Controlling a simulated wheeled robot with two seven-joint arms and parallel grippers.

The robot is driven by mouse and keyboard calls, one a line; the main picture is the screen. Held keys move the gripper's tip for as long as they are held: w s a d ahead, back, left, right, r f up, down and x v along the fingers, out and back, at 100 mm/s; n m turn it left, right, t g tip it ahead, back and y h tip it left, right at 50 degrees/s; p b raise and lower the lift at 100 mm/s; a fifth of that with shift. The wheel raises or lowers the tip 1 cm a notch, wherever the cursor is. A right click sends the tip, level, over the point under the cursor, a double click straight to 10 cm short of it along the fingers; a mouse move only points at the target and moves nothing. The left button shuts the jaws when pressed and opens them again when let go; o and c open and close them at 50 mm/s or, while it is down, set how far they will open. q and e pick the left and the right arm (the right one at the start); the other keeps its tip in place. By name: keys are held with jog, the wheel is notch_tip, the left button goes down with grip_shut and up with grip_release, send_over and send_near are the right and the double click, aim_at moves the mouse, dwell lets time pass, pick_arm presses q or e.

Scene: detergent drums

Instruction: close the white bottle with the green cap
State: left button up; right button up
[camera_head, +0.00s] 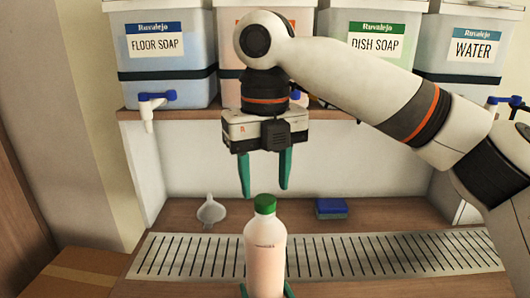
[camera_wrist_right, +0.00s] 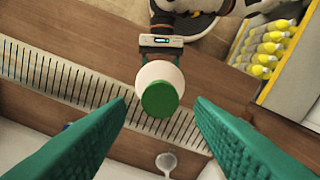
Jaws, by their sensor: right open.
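The white bottle (camera_head: 265,262) stands upright at the front centre in the head view, with a pinkish tint to its body. The green cap (camera_head: 265,204) sits on its mouth; I cannot tell how tight it is. My right gripper (camera_head: 264,191) is open and empty, pointing down just above the cap. In the right wrist view the cap (camera_wrist_right: 160,98) lies between the open fingers, apart from both. My left gripper (camera_head: 266,291) shows only its green fingertips at the bottom edge, one on each side of the bottle, gripping it low. It also shows behind the bottle in the wrist view (camera_wrist_right: 160,42).
A slotted metal drain strip (camera_head: 340,256) crosses the wooden counter. A grey funnel (camera_head: 211,211) and a blue sponge (camera_head: 331,208) lie behind it. Labelled drums with taps (camera_head: 155,50) stand on the shelf above. A crate of yellow-capped bottles (camera_wrist_right: 268,48) shows in the wrist view.

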aim_at(265, 237)
jog(key=shift+f, duration=1.5)
